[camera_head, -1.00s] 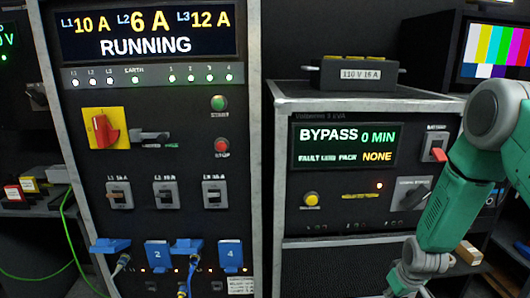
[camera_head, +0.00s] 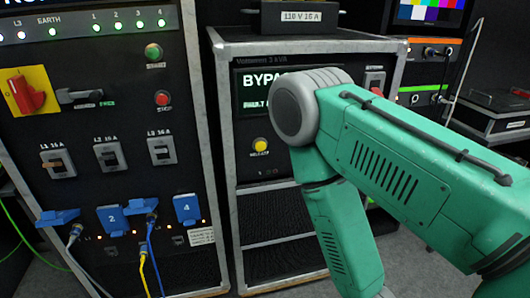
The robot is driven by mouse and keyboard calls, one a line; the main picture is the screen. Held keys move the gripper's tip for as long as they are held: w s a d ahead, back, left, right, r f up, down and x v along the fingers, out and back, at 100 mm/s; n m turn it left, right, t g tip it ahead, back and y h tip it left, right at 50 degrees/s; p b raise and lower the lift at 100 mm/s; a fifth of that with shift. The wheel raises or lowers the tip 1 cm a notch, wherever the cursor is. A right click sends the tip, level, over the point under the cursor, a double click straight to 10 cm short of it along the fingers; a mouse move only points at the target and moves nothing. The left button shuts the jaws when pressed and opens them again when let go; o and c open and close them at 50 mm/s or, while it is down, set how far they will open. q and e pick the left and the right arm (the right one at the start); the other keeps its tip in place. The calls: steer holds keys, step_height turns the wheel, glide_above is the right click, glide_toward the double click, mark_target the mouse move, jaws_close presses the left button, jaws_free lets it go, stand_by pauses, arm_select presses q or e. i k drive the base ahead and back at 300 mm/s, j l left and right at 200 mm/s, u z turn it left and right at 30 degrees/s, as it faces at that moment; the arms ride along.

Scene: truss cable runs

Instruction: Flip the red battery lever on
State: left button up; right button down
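The red battery lever (camera_head: 377,91) shows as a small red piece at the top right of the UPS front, just above my green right arm. The arm covers its lower part, so its position is hard to read. The UPS display (camera_head: 255,80) is partly covered too; only "BYP" of its top line is readable. My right arm comes in from the right, bends in front of the UPS and runs down out of the bottom edge. My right gripper is out of view. My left arm and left gripper are not in view.
A yellow release button (camera_head: 260,145) is on the UPS. The power cabinet (camera_head: 100,130) at left has a red rotary switch (camera_head: 25,92), breakers and blue sockets with cables. A black box (camera_head: 299,17) sits on the UPS rack. Cases (camera_head: 495,112) stand at right.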

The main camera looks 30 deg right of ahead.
mark_target(375, 91)
steer(key=z, duration=1.7)
